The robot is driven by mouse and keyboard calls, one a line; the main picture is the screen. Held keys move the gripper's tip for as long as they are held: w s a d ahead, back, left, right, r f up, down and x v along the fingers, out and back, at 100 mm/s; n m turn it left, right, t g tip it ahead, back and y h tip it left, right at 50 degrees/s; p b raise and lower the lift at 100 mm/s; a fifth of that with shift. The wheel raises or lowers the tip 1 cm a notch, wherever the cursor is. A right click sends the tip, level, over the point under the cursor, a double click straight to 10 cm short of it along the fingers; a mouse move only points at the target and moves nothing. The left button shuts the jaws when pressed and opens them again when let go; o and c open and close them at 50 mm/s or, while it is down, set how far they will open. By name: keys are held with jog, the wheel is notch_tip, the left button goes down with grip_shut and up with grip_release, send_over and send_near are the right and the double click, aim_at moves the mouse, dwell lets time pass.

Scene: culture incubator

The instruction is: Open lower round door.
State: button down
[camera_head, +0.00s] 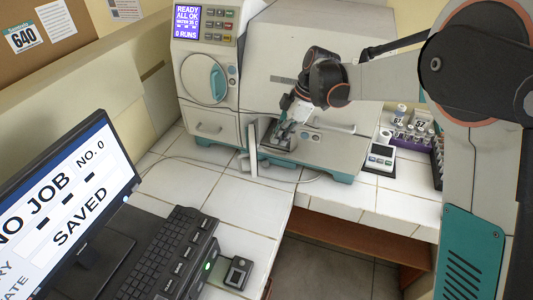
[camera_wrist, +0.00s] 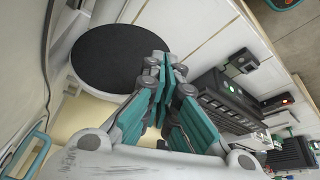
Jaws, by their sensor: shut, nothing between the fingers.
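The incubator (camera_head: 295,60) stands against the back wall. A round door (camera_head: 205,78) with a teal handle is closed on its upper left front. Lower down, a thin pale panel (camera_head: 252,150) stands out from the front, seen nearly edge-on; it looks like the lower round door swung open. In the wrist view a large black disc (camera_wrist: 115,55) with a pale rim seems to be its inner face. My gripper (camera_head: 279,140) is shut and empty, just right of this panel; its fingers (camera_wrist: 163,68) overlap the disc's edge in the wrist view. Contact cannot be told.
A drawer front (camera_head: 211,128) lies left of the panel. A small white instrument (camera_head: 380,158) and a rack of vials (camera_head: 412,135) stand to the right. A monitor (camera_head: 65,200) and keyboard (camera_head: 165,255) fill the near left. White tiles (camera_head: 215,190) before the incubator are clear.

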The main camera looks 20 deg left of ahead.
jog(key=b+x, duration=0.1)
jog(key=x, duration=0.9)
jog(key=shift+b, duration=0.3)
jog(key=shift+a+f, duration=0.1)
jog(key=shift+a, duration=0.05)
